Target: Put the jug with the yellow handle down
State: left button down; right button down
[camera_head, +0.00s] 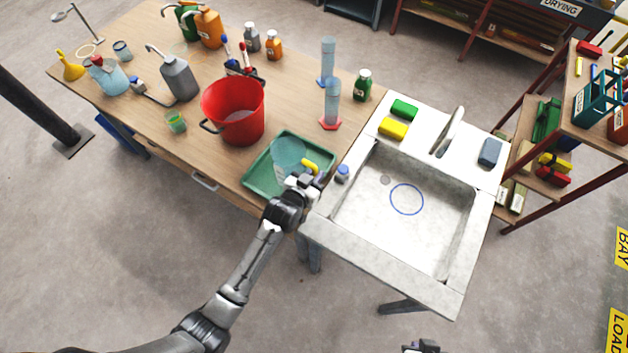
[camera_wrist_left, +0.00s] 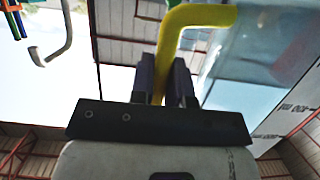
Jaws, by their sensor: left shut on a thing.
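The jug (camera_head: 287,152) is clear, bluish and see-through, with a yellow handle (camera_head: 309,166). In the head view it is at the green tray (camera_head: 262,190) on the wooden table's front right. I cannot tell whether its base touches the tray. My left gripper (camera_head: 303,180) is shut on the yellow handle. In the left wrist view the handle (camera_wrist_left: 192,18) runs down between my left fingers (camera_wrist_left: 166,80), and the clear jug wall (camera_wrist_left: 265,52) is on the right. Only a small part of my right gripper (camera_head: 421,346) shows at the bottom edge.
A red bucket (camera_head: 234,126) stands left of the tray. A blue-capped small bottle (camera_head: 342,174) is on the sink edge, close right of my left gripper. The sink (camera_head: 425,212) is to the right. Cylinders (camera_head: 332,103) and a green bottle (camera_head: 364,85) stand behind.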

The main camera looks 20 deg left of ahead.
pick_arm(q)
jog(key=shift+w+a+f, duration=0.15)
jog(key=shift+f, duration=2.15)
jog(key=c, duration=1.1)
grip_release()
jog(key=shift+s+r, duration=0.2)
jog(key=v, duration=1.1)
jog(key=shift+s, duration=0.3)
jog(key=shift+a, duration=0.1)
